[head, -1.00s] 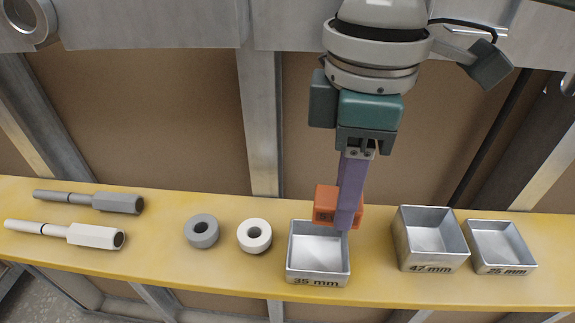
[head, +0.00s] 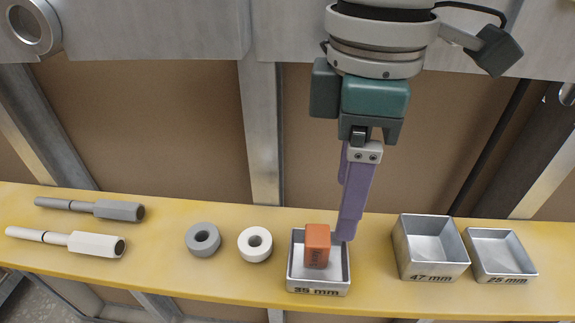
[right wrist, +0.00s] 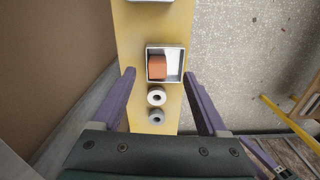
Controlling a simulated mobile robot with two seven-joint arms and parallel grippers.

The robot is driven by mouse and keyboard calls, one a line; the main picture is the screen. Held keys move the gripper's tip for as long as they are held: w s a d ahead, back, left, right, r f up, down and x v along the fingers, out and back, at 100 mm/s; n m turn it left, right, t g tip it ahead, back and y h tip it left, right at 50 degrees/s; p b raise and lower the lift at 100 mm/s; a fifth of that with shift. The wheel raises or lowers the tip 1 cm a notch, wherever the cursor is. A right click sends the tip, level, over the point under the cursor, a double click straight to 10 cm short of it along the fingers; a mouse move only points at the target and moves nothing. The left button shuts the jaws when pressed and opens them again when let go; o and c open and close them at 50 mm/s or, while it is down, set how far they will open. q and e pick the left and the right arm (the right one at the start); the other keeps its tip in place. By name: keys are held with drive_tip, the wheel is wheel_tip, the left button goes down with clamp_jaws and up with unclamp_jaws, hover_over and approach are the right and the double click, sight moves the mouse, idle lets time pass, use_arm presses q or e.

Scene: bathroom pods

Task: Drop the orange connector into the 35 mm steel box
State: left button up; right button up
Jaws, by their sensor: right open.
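The connector is clear of both fingers.
The 47 mm box (head: 430,245) and 25 mm box (head: 500,255) stand to the right on the yellow shelf (head: 160,255). A grey ring (head: 203,240) and white ring (head: 255,244) lie to the left, with grey (head: 90,208) and white (head: 66,241) handled tools farther left.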

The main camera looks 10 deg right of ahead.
wheel_tip(320, 180, up, 8)
drive_tip(key=p, duration=0.1)
drive_tip(key=shift+s+a, duration=0.1)
idle(0.3)
drive_tip(key=s+a+m+t+y+p, duration=0.2)
drive_tip(key=s+a+m+y+p, duration=0.15)
drive_tip(key=s+a+p, duration=0.35)
drive_tip(key=s+d+m+t+h+p, duration=0.25)
drive_tip(key=s+d+m+p, duration=0.5)
drive_tip(key=d, duration=0.75)
wheel_tip(320, 180, up, 38)
drive_tip(key=s+m+p, duration=0.1)
drive_tip(key=p, duration=3.5)
drive_tip(key=shift+s+r+g+h, duration=0.15)
drive_tip(key=shift+s+g+h, duration=0.1)
drive_tip(key=shift+g+h, duration=0.2)
